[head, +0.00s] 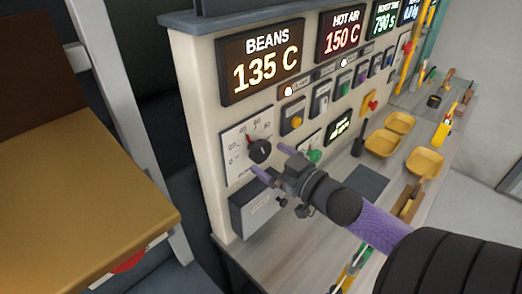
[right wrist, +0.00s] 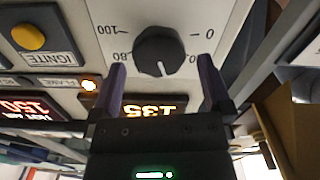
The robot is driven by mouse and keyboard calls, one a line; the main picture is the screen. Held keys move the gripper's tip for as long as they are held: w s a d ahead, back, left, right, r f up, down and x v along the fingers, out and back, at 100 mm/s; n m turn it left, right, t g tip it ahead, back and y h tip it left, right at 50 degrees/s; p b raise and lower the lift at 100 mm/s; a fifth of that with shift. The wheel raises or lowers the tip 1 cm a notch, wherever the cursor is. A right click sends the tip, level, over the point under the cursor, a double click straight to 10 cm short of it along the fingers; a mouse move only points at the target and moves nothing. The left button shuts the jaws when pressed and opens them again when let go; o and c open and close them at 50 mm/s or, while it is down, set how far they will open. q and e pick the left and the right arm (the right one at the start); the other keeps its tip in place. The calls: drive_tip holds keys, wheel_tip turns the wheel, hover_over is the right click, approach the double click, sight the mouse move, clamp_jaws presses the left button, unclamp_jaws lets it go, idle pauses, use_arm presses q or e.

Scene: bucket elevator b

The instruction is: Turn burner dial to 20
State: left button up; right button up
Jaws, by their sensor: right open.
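The burner dial (head: 260,150) is a round black knob on a white scale plate, low on the left of the cream panel. In the right wrist view the dial (right wrist: 158,48) appears upside down, with 100 and 80 at left and 0 at right. Its white pointer mark faces the picture's bottom, in the middle part of the scale; the exact reading is unclear. My right gripper (head: 271,160) is open, with its fingertips just short of the dial. In the wrist view its fingers (right wrist: 160,72) stand apart on either side below the knob. My left gripper is not in view.
The BEANS display (head: 262,62) reads 135 C above the dial, and the HOT AIR display (head: 341,36) reads 150 C. An orange ignite button (head: 296,122) is right of the dial. A grey box (head: 254,208) is below it. Yellow trays (head: 383,143) stand on the counter.

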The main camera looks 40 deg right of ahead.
sight(264, 154)
drive_tip(key=shift+w, duration=1.9)
drive_tip(key=shift+a, duration=0.1)
drive_tip(key=c, duration=1.1)
drive_tip(key=n+p, duration=0.1)
drive_tip(key=n, duration=0.2)
drive_tip(key=shift+n+p, duration=0.95)
drive_tip(key=shift+n, duration=1.35)
